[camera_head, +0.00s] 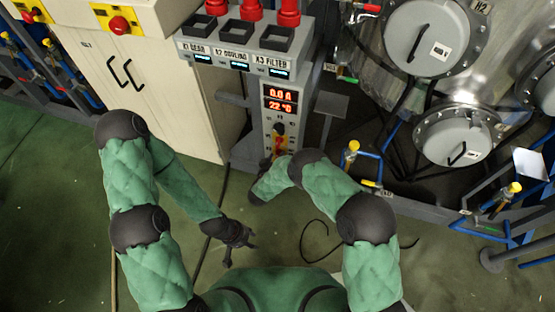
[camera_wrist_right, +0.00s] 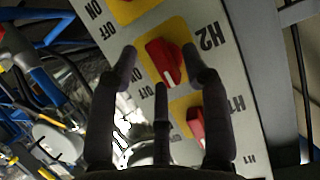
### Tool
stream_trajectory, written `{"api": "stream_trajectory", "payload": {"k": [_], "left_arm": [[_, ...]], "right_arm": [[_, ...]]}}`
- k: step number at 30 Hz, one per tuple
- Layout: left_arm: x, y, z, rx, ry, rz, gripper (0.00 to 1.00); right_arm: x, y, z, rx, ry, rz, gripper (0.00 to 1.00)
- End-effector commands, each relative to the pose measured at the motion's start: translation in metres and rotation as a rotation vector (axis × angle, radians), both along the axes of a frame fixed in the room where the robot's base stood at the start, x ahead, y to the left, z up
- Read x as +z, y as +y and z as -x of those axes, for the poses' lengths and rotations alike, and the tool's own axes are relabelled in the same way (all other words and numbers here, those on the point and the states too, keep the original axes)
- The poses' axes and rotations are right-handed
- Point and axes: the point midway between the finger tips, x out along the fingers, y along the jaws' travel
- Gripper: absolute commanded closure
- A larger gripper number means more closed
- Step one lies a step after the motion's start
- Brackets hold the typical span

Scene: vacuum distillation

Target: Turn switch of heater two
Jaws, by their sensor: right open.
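The heater two switch is a red knob (camera_wrist_right: 165,62) on a yellow plate marked H2 in the right wrist view, with ON and OFF lettering beside it. My right gripper (camera_wrist_right: 159,58) is open, with its fingertips on either side of this knob. Whether they touch it cannot be told.
A second red knob (camera_wrist_right: 196,122), marked H1, sits close beside the right finger. Another yellow plate (camera_wrist_right: 128,8) is at the top. A cream cabinet (camera_head: 150,70) stands left of the column. Round metal vessels (camera_head: 425,38) and blue pipes (camera_head: 370,155) stand on the right. The green floor (camera_head: 50,200) at left is clear.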

Motion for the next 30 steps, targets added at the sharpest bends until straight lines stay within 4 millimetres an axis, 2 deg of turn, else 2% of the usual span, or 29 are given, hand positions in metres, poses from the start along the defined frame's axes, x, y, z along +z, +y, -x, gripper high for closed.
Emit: {"api": "stream_trajectory", "payload": {"k": [9,15,30], "left_arm": [[0.0,0.0,0.0,0.0,0.0,0.0,0.6],[0.0,0.0,0.0,0.0,0.0,0.0,0.6],[0.0,0.0,0.0,0.0,0.0,0.0,0.6]], "right_arm": [[0.017,0.014,0.04,0.004,0.002,0.001,0.52],[0.026,0.02,0.059,0.001,0.0,0.001,0.52],[0.027,0.021,0.063,0.0,0.001,0.001,0.52]]}}
